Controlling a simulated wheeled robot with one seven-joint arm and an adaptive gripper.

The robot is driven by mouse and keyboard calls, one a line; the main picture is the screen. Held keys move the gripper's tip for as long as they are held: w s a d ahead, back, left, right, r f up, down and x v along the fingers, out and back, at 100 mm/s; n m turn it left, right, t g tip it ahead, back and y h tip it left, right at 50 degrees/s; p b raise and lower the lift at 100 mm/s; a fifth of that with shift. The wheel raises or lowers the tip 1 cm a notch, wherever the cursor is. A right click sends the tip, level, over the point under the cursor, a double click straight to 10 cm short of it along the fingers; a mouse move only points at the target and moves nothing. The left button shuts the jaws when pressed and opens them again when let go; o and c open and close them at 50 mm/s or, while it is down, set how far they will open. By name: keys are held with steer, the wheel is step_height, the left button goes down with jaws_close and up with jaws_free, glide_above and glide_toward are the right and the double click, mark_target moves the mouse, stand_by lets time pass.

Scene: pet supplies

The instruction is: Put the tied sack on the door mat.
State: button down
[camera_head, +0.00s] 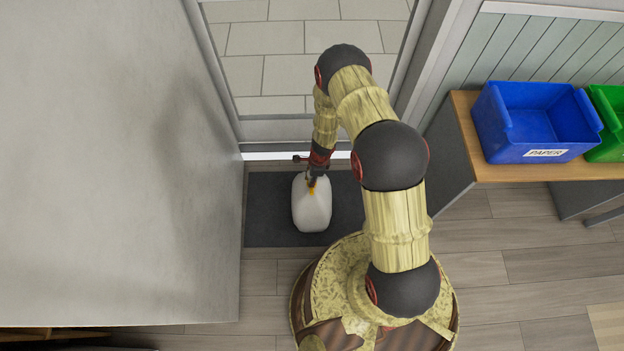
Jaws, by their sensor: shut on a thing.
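The tied sack (312,207) is a whitish, rounded bag with a yellow-orange tie at its top. It is over the dark grey door mat (268,225), within the mat's outline in this view. I cannot tell whether its underside touches the mat. My gripper (312,183) is shut on the sack's tied top from above. The sack and my arm hide part of the mat's middle and right side.
A large grey panel (110,160) stands close along the mat's left side. A glass door (290,55) with a pale sill lies beyond the mat. At right, a wooden table (530,172) bears a blue paper bin (530,115) and a green bin (608,120).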

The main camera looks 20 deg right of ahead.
steer(key=c, duration=2)
jaws_free()
steer(key=shift+f, duration=0.2)
steer(key=o, duration=0.5)
steer(key=shift+s, duration=0.1)
steer(key=shift+r, duration=0.1)
